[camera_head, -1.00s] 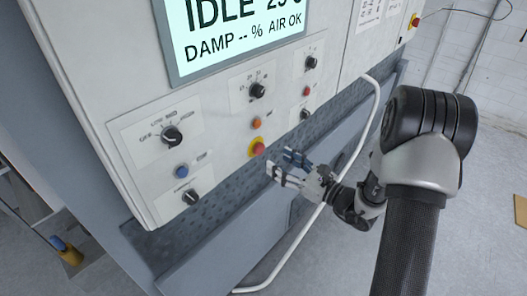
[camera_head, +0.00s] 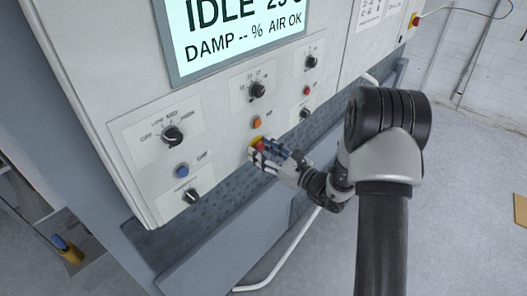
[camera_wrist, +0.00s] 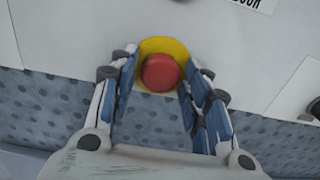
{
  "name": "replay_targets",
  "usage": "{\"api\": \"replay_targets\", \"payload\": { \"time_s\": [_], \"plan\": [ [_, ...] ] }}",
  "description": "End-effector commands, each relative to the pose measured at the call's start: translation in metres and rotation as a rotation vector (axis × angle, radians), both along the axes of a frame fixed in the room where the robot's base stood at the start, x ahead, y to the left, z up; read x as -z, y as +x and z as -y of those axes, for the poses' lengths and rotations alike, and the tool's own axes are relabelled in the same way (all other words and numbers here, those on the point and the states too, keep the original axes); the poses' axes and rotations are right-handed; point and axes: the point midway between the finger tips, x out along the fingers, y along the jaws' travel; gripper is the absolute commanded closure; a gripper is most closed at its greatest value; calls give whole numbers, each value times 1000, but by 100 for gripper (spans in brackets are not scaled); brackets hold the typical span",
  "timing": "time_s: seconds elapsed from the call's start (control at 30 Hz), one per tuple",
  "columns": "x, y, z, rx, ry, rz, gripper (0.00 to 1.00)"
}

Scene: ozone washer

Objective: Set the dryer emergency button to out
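The dryer emergency button is a red mushroom button (camera_wrist: 161,73) on a yellow round base (camera_wrist: 177,47), low on the dryer's control panel. In the wrist view it lies between the fingertips of my gripper (camera_wrist: 160,77), one finger on each side. The fingers are open, and I cannot tell whether they touch the button's sides. In the head view my gripper (camera_head: 262,158) is at the panel and partly covers the red button (camera_head: 258,145). Whether the button is pressed in or out cannot be told.
An orange button (camera_head: 257,123) sits just above the emergency button. A blue button (camera_head: 181,171) and black knobs (camera_head: 172,135) are to the left. A red button (camera_head: 307,91) is up right. The display (camera_head: 240,35) reads IDLE. A pale pipe (camera_head: 290,255) runs below.

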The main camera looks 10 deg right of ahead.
Motion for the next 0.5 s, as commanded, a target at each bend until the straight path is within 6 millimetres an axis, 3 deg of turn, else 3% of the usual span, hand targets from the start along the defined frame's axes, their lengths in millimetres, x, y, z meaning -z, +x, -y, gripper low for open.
{"api": "replay_targets", "payload": {
  "time_s": [0.5],
  "plan": [
    [0,0,0,0,0,0,94]
  ]
}}
